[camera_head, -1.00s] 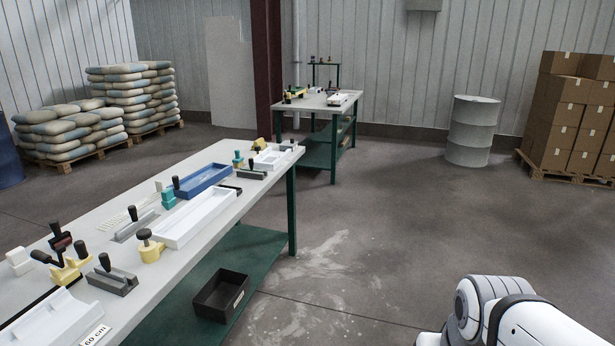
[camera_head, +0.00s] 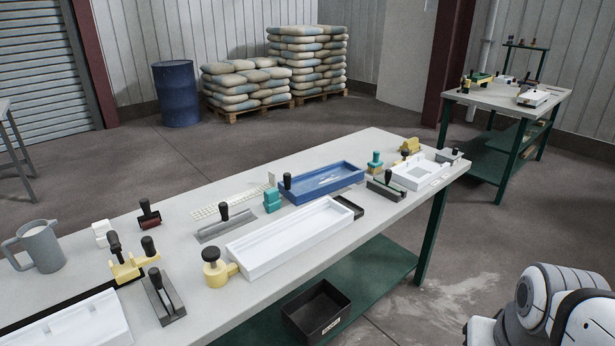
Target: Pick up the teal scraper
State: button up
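Two teal tools are on the near workbench (camera_head: 365,240). One is a small blocky teal piece (camera_head: 272,203) with a thin pale upright part behind it, left of the blue tray's near end. The other is a teal tool with a knob on top (camera_head: 375,162), right of the blue tray's far end. At this distance I cannot tell for sure which is the scraper. White and grey links of my own arm show at the lower right.
A blue tray (camera_head: 335,183), a long white tray (camera_head: 290,239) and several black-handled tools crowd the bench. A grey mug (camera_head: 42,246) is at left. A black bin (camera_head: 316,308) sits on the lower shelf. A second bench (camera_head: 500,97) stands behind right; open floor lies between.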

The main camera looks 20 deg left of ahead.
aim_at(272, 202)
jog(key=u, duration=0.6)
jog(key=i, duration=1.5)
jog(key=u, duration=0.55)
jog(key=k, duration=0.9)
jog(key=u, duration=0.15)
jog(key=i, duration=0.9)
jog(key=z, duration=0.05)
